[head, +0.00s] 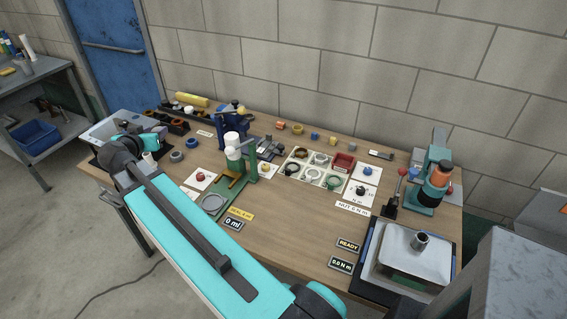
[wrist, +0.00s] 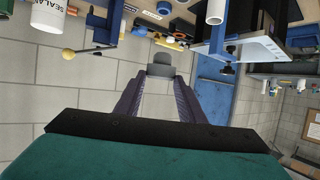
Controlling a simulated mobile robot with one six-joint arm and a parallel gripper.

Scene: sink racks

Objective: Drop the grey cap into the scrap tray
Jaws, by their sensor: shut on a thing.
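My gripper (wrist: 160,79) is shut on a small grey piece, which looks like the grey cap (wrist: 162,67), held at its fingertips in the wrist view. The cap is clear of the bench. In the head view my arm reaches to the left end of the bench, and I cannot make out the fingers or the cap there. No tray is labelled as scrap. A small red tray (head: 344,161) stands at the right of the group of small holders, and I cannot tell whether it is the scrap tray.
A blue stand (head: 231,125) and a green press (head: 240,170) stand mid-bench. A metal pan (head: 415,257) and a teal-and-orange device (head: 432,186) are at the right. Wood is bare front centre.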

